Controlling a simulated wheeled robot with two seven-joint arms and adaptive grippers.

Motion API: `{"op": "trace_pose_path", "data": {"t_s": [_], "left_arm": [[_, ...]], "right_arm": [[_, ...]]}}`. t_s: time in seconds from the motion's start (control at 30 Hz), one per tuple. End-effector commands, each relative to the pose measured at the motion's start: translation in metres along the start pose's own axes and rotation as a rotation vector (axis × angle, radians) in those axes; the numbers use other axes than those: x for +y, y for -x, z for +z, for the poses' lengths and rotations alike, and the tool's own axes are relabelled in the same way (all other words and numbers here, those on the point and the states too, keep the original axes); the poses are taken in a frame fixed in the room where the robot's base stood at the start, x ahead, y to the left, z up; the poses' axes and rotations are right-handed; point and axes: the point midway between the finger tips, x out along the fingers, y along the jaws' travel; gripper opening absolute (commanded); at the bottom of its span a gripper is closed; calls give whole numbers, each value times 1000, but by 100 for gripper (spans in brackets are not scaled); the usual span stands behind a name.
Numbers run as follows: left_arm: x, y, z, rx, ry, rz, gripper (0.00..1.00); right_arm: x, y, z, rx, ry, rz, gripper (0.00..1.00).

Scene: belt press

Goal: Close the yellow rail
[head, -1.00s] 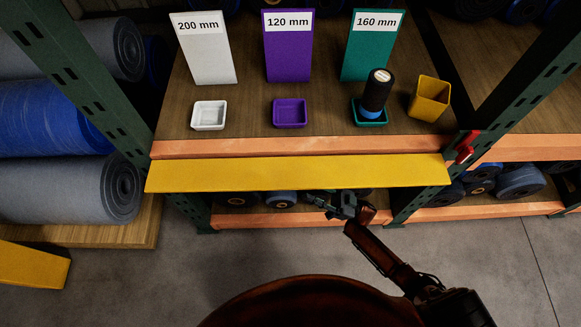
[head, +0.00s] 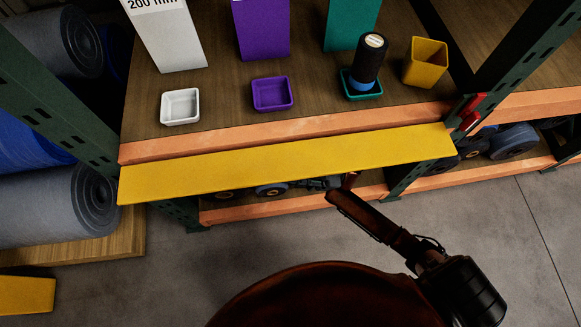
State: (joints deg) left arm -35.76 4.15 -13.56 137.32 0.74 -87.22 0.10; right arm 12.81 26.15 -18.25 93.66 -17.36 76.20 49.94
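The yellow rail (head: 285,162) is a long flat bar that runs along the front of the shelf, just below and in front of the orange beam (head: 285,133). Its broad face shows and its right end is beside the green upright. My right gripper (head: 325,183) is at the rail's lower edge, right of the middle. The rail hides part of it, so I cannot tell whether it touches the rail or how its fingers stand. My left gripper is not in view.
A red latch (head: 468,110) sits on the right upright. On the shelf stand a white tray (head: 181,106), a purple tray (head: 272,94), a teal tray (head: 361,86) holding a dark roller (head: 369,60), and a yellow cup (head: 426,62). Rollers lie below.

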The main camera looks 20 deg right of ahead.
Motion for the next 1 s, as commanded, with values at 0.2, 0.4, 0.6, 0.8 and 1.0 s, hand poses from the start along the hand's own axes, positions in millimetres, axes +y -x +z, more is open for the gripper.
{"op": "trace_pose_path", "data": {"t_s": [0.2,0.4,0.6,0.8,1.0], "left_arm": [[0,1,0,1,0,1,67],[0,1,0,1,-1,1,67],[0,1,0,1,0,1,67],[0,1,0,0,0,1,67],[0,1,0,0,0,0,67]], "right_arm": [[0,-3,1,-1,-1,0,26],[0,-3,1,-1,-2,-1,17],[0,-3,1,-1,-2,-1,4],[0,-3,1,-1,-2,0,0],[0,-3,1,-1,-1,0,0]]}}
